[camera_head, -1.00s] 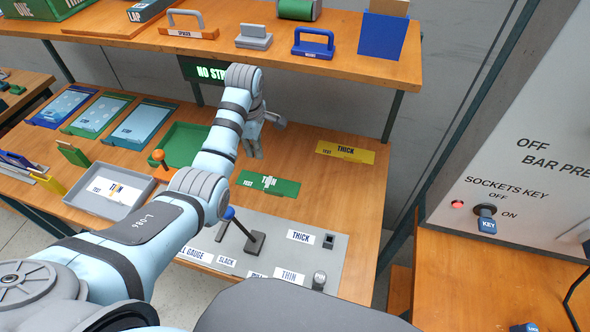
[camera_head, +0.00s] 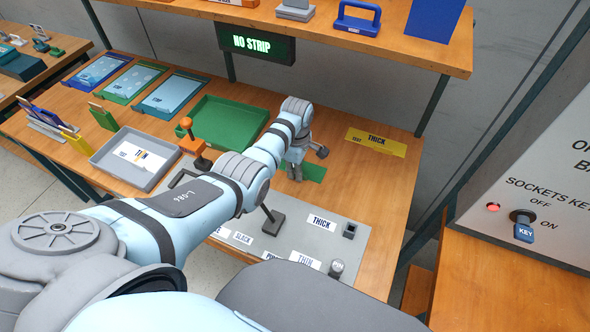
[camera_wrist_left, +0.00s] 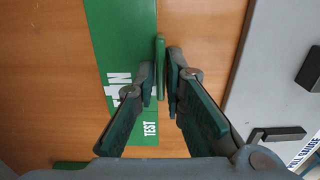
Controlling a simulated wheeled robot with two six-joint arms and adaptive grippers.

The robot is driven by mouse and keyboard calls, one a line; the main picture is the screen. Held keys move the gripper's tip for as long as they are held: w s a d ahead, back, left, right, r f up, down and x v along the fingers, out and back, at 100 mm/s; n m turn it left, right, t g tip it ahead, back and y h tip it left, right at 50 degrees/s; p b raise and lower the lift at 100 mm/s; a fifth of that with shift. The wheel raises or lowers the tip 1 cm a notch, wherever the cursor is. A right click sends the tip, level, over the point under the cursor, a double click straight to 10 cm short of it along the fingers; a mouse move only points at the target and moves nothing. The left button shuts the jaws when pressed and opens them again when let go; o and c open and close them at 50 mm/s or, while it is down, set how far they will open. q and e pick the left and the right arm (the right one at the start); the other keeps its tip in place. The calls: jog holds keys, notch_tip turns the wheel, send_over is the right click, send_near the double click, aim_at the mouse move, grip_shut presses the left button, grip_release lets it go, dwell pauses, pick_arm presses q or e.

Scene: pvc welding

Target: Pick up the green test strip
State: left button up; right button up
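The green test strip lies flat on the wooden table, its label partly readable as TEST in the left wrist view (camera_wrist_left: 125,45). In the head view its right end (camera_head: 313,172) shows beside my gripper, which hides the rest. A narrow upright green tab (camera_wrist_left: 160,50) stands at the strip's edge. My left gripper (camera_wrist_left: 160,82) points down with a finger close on each side of this tab; whether they press on it is unclear. The left gripper (camera_head: 295,172) also shows over the strip in the head view. My right gripper is out of view.
A yellow THICK strip (camera_head: 376,143) lies to the right. A grey control panel (camera_head: 325,243) with a lever is in front. A green tray (camera_head: 225,125) and a grey tray (camera_head: 105,158) lie left. A sign (camera_head: 257,43) under the shelf reads NO STRIP.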

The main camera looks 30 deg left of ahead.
pick_arm(q)
grip_shut()
jog(key=shift+r, duration=0.15)
